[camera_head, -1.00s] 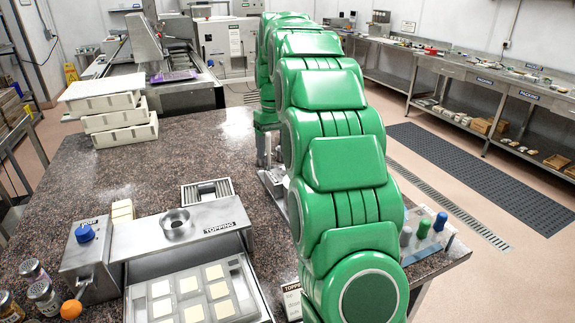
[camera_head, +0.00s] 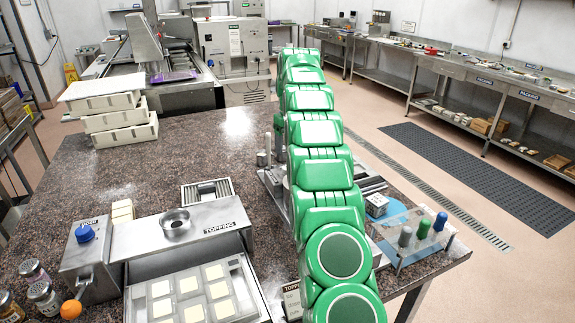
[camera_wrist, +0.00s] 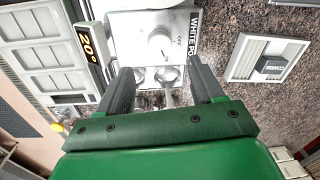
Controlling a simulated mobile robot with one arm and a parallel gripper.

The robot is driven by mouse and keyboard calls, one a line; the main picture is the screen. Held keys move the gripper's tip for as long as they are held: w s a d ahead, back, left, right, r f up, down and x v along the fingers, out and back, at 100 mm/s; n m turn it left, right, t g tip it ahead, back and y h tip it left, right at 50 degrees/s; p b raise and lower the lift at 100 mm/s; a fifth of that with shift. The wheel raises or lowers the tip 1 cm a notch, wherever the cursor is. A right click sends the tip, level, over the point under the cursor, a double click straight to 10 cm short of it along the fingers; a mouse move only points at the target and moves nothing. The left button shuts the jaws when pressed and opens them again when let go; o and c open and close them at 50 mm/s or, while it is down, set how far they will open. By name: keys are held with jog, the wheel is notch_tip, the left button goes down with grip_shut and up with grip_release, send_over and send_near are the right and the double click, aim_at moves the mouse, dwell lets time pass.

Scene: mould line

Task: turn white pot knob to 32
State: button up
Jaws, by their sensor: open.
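In the wrist view a round white knob (camera_wrist: 159,46) sits on a pale panel whose visible lettering reads WHITE PO (camera_wrist: 194,36), with the rest cut off. The mark OFF is beside the knob. A tilted dark display (camera_wrist: 87,43) to the left reads 20°. My gripper (camera_wrist: 160,68) is open and empty; its two dark fingers stand apart on either side of the knob, with the knob seen beyond their tips. I cannot tell the exact distance or the knob's setting. In the head view my green arm hides this area.
Shiny round metal parts (camera_wrist: 168,74) lie below the knob in the wrist view. In the head view the TOPPING unit (camera_head: 180,235) and stacked white trays (camera_head: 118,115) stand left of my arm. The mid-left granite counter is clear.

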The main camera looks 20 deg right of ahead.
jog(key=shift+f, duration=0.2)
jog(key=shift+a+f, duration=0.2)
jog(key=shift+f, duration=3.5)
jog(key=c, duration=1.1)
jog(key=shift+o, duration=0.2)
